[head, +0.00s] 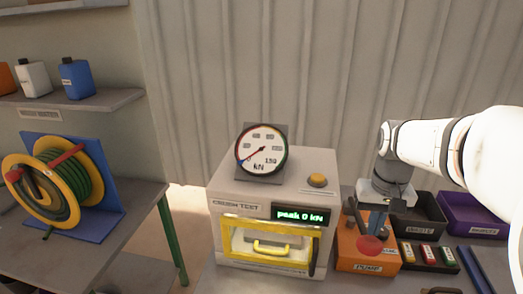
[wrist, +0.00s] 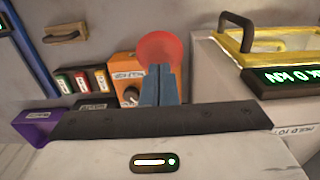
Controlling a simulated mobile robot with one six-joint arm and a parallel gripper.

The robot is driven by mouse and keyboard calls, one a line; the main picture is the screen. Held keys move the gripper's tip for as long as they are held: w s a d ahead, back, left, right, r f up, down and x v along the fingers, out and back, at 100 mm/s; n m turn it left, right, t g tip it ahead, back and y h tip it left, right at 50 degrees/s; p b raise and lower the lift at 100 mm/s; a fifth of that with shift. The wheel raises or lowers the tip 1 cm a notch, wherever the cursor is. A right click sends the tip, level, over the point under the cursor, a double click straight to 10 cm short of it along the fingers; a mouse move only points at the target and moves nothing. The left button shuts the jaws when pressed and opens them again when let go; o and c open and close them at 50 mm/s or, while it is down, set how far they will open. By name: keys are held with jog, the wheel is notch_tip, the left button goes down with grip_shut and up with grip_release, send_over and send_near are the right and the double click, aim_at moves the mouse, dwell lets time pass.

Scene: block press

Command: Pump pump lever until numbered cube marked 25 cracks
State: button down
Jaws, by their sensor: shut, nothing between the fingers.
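The orange pump box (head: 368,257) stands right of the press, and also shows in the wrist view (wrist: 125,72). Its lever ends in a red ball knob (head: 369,245), seen large in the wrist view (wrist: 160,47). My gripper (head: 376,226) is shut and empty, pointing down just above the knob. In the wrist view its blue-grey fingertips (wrist: 159,68) overlap the knob; contact is unclear. The crush-test press (head: 228,195) has a yellow-framed door (head: 240,223), which looks shut. Its display (head: 300,215) reads peak 0 kN. I cannot make out the cube marked 25.
A dial gauge (head: 262,149) and a yellow button (head: 317,180) are on top of the press. A tray of small coloured blocks (head: 427,256), a dark bin (head: 418,222) and a purple bin (head: 470,213) sit right of the pump. A hose reel (head: 45,190) stands left.

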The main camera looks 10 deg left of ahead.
aim_at(366, 252)
notch_tip(366, 252, down, 9)
jog(key=b, duration=0.6)
jog(key=shift+f, duration=0.15)
notch_tip(366, 252, up, 14)
jog(key=p, duration=1)
jog(key=shift+f, duration=0.15)
jog(key=shift+f, duration=0.1)
dwell(0.4)
jog(key=w+r+n+g+b, duration=0.1)
jog(key=w+r+n+g, duration=0.3)
jog(key=n, duration=1.4)
jog(key=v, duration=0.3)
jog(key=shift+w+r, duration=0.3)
jog(key=shift+w, duration=0.15)
